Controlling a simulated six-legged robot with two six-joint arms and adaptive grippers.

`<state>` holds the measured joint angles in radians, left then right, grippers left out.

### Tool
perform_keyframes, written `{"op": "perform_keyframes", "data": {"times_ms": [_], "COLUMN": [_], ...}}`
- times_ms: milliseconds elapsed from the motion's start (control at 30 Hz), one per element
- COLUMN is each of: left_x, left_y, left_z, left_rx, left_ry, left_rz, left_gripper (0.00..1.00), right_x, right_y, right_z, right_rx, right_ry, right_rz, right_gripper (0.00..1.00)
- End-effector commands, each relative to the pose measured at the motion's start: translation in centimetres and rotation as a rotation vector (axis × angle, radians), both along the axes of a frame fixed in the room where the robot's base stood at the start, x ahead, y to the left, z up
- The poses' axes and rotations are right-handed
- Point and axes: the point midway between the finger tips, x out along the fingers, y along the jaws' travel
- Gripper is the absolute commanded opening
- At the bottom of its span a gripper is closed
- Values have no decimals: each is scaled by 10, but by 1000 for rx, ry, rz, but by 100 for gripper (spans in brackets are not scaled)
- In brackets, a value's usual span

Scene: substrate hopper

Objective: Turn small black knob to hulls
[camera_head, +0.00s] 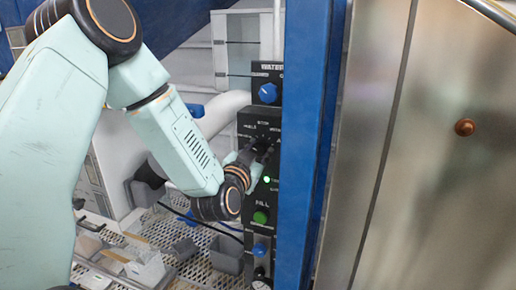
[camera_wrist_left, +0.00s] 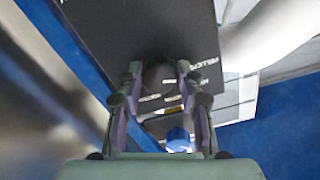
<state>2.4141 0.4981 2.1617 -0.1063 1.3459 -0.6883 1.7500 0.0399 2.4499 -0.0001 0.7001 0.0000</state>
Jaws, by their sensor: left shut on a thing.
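The small black knob (camera_wrist_left: 160,78) sits on a black control panel (camera_head: 262,125) mounted beside a blue post. My left gripper (camera_head: 259,153) reaches the panel from the left. In the left wrist view, its two fingers (camera_wrist_left: 159,70) stand on either side of the knob and are shut on it. White lettering surrounds the knob, but it is too small and blurred to read surely. The knob's pointer is hidden, so its setting cannot be told. My right gripper is not in view.
A blue knob (camera_head: 268,93) is above on the panel. A green light (camera_head: 267,180), a green button (camera_head: 261,216) and another blue knob (camera_head: 259,250) are below. The blue post (camera_head: 306,140) stands close on the right, with a steel hopper wall (camera_head: 440,190) beyond.

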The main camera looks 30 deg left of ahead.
Motion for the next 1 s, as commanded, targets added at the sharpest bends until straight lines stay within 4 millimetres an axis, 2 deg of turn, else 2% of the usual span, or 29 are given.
{"op": "perform_keyframes", "data": {"times_ms": [100,500,1000], "left_x": [0,0,0], "left_y": [-1,-1,-1], "left_z": [2,1,-1], "left_rx": [91,381,531], "left_ry": [26,96,130], "left_rz": [-2,-3,-3], "left_gripper": [5,5,5], "right_x": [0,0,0], "right_y": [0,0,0], "right_z": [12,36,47], "right_rx": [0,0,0], "right_ry": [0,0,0], "right_rz": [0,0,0], "right_gripper": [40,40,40]}}
